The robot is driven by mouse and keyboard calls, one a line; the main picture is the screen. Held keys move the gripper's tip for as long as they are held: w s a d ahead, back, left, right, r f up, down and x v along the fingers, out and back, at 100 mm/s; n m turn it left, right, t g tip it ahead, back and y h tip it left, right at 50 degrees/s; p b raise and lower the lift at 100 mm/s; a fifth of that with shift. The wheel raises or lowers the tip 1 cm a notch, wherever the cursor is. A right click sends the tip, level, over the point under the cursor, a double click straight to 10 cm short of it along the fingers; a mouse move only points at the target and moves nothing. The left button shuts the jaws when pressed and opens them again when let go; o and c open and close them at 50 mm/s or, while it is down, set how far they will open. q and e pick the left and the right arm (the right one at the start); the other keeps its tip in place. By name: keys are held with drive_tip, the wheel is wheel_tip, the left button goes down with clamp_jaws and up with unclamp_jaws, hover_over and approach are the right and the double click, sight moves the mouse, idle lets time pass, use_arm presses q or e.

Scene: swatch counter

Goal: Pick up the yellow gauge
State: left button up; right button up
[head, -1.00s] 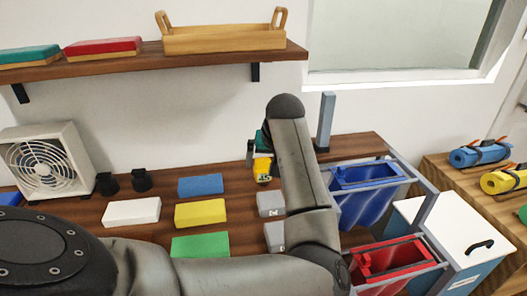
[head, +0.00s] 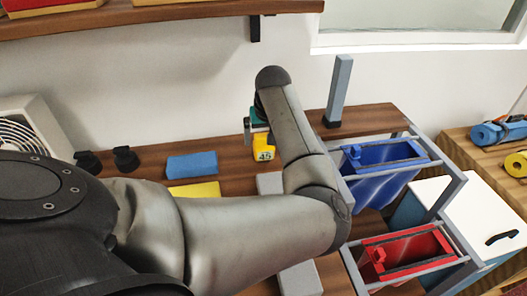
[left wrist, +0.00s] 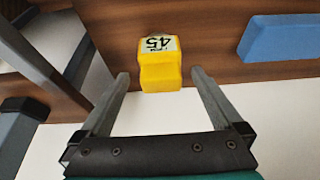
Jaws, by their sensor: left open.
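The yellow gauge (head: 263,149) has a white label reading 45 and sits on the brown counter, just left of my left forearm in the head view. It also shows in the left wrist view (left wrist: 160,72), upper middle. My left gripper (head: 252,128) is partly hidden by its own arm in the head view. In the left wrist view its fingers (left wrist: 160,76) are open, one to each side of the gauge's near end, with gaps on both sides. Nothing is held. My right gripper is not in view.
A blue block (head: 191,164) and a yellow block (head: 194,190) lie left of the gauge. A grey post (head: 338,92) stands behind right. Blue (head: 385,175) and red (head: 403,262) bins hang at right. A shelf (head: 180,18) is above.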

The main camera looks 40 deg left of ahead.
sight(263, 145)
use_arm(q)
drive_tip(key=b+x, duration=0.1)
drive_tip(key=x, duration=0.4)
drive_tip(key=shift+b, duration=0.4)
drive_tip(key=shift+a+f, duration=0.15)
drive_tip(key=shift+f, duration=0.15)
drive_tip(key=shift+w+a+f, duration=0.1)
drive_tip(key=shift+c, duration=0.4)
drive_tip(key=c, duration=1.4)
drive_tip(key=shift+c, duration=0.2)
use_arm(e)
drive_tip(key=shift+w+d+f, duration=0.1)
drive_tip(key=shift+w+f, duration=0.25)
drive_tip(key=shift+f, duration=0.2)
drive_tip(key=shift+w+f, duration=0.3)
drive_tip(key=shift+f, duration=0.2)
